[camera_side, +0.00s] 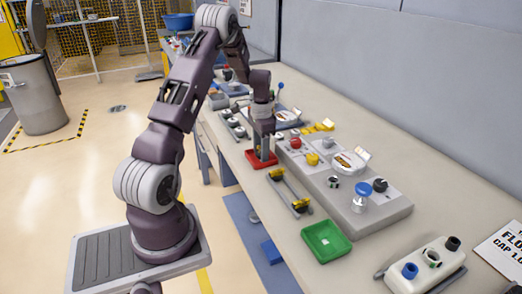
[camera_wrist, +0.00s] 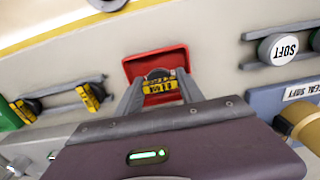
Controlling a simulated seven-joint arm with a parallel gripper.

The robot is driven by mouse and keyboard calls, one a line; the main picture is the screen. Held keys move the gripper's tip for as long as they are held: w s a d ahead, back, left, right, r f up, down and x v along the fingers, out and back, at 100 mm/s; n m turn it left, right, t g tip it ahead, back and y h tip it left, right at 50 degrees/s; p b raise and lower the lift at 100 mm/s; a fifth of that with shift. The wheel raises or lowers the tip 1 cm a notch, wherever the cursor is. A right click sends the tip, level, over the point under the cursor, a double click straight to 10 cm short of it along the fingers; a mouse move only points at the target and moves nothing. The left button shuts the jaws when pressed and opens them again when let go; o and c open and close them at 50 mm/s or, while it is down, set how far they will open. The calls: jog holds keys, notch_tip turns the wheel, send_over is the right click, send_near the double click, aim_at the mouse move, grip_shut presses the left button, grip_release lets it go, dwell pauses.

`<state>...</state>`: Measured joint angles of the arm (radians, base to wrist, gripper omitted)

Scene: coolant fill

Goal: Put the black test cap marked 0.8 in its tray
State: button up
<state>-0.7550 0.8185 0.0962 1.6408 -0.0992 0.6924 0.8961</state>
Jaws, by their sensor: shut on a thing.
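My gripper (camera_side: 262,151) points down over a small red tray (camera_side: 251,157) on the bench. In the wrist view, my gripper (camera_wrist: 158,92) is shut on a black cap with a yellow label (camera_wrist: 159,86). The label is upside down and too small to read surely. The cap lies within the outline of the red tray (camera_wrist: 140,62); whether it touches the tray floor I cannot tell. In the side view the fingers hide the cap.
A rail (camera_side: 287,188) with two black caps with yellow labels lies just in front of the red tray. A green tray (camera_side: 326,242) stands nearer the camera. A grey panel (camera_side: 375,208) with a blue knob lies to the right.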

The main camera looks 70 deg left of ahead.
jog(key=shift+f, duration=0.1)
jog(key=o, duration=0.9)
notch_tip(320, 180, up, 12)
jog(key=d+r+t, duration=0.2)
jog(key=d+r, duration=0.8)
jog(key=d, duration=0.5)
jog(key=s+d+t, duration=0.1)
jog(key=s+d, duration=0.5)
jog(key=s+d+r+t, duration=0.1)
jog(key=s+d, duration=0.5)
jog(key=s+d+t, duration=0.1)
jog(key=s+d, duration=0.5)
jog(key=s, duration=0.1)
jog(key=shift+d+r+t, duration=0.3)
jog(key=shift+d+r, duration=0.05)
jog(key=shift+r, duration=0.05)
